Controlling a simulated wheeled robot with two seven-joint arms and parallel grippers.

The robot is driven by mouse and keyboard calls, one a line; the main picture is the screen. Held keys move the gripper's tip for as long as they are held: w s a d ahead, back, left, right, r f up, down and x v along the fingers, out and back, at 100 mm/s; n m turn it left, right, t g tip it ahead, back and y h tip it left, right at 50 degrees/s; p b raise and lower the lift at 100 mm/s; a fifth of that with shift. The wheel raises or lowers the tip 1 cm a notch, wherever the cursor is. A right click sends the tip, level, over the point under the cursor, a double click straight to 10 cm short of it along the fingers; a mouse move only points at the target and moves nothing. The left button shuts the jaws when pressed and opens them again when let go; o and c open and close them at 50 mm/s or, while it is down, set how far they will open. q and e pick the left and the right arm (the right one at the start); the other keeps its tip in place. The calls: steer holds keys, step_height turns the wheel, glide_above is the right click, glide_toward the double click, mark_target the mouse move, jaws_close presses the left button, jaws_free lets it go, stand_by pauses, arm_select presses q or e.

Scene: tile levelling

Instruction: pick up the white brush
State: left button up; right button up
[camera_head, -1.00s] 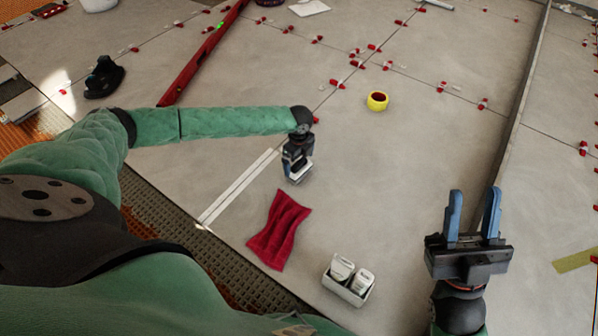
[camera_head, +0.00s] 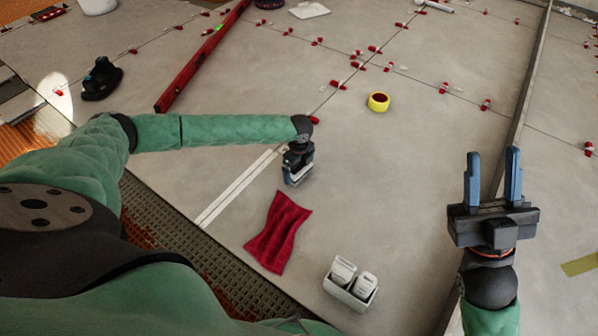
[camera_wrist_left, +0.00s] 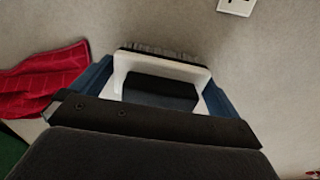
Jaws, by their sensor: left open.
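The white brush (camera_wrist_left: 150,62) shows in the left wrist view, with a white frame-like handle and dark bristles along its far edge. My left gripper (camera_wrist_left: 157,88) is open, with one blue finger on either side of the brush. I cannot tell whether the fingers touch it. In the head view my left gripper (camera_head: 298,176) is low over the grey tiles and mostly hides the brush. My right gripper (camera_head: 493,178) is open and empty, at the right of the head view, with its two blue fingers apart.
A red cloth (camera_head: 278,232) lies just in front of my left gripper. A white tray with white containers (camera_head: 351,283) stands to its right. White strips (camera_head: 235,190) lie to the left. A yellow tape roll (camera_head: 378,102) and a red level (camera_head: 203,55) lie farther back.

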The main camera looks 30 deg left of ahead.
arm_select(q)
steer(key=c, duration=0.8)
steer(key=shift+c, duration=0.2)
steer(key=shift+r, duration=0.1)
